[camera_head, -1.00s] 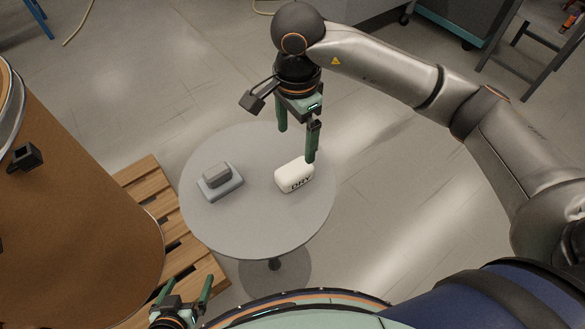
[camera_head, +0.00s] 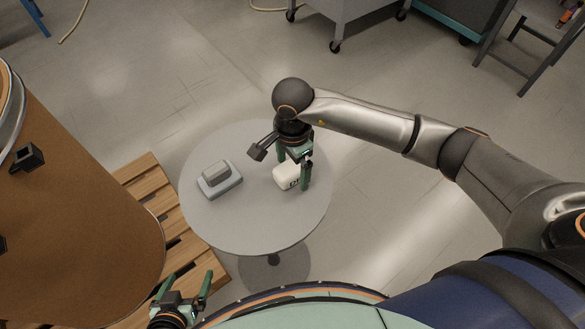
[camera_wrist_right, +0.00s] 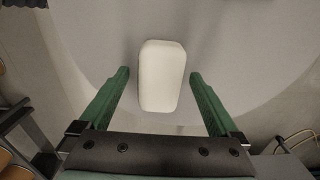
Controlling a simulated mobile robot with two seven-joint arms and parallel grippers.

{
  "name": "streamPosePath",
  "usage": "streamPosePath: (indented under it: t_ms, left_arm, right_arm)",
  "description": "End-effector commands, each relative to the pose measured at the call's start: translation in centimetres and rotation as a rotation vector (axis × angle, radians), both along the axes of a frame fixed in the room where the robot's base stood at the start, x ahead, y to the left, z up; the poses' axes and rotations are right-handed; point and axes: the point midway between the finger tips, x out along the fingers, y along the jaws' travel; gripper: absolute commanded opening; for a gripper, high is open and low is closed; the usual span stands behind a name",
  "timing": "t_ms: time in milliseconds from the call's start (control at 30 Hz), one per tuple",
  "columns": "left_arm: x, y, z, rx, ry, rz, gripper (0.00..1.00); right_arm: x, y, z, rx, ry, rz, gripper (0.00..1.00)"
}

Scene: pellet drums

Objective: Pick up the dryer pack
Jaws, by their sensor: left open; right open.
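The right gripper also shows in the wrist view (camera_wrist_right: 160,85). My left gripper (camera_head: 183,287) is open and empty at the bottom left, away from the table.
A grey stepped block (camera_head: 219,180) sits on the table left of the pack. A large brown drum (camera_head: 75,200) stands on a wooden pallet (camera_head: 145,180) at the left. A wheeled cart (camera_head: 345,18) and a stool (camera_head: 530,45) stand at the back, with open floor between.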

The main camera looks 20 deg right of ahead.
Motion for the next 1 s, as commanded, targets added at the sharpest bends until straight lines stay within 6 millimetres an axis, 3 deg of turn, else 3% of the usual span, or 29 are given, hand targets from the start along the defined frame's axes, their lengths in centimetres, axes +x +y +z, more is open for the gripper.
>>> streamPosePath:
  t_ms: [133,1000]
  left_arm:
    - [-0.03,0.00,-0.03,0.000,0.000,0.000,1.00]
    - [-0.04,0.01,-0.02,0.000,0.001,0.000,1.00]
  right_arm:
    - [0.00,0.02,0.01,0.000,0.000,0.000,0.96]
    - [0.04,0.01,0.10,0.000,-0.001,0.000,0.01]
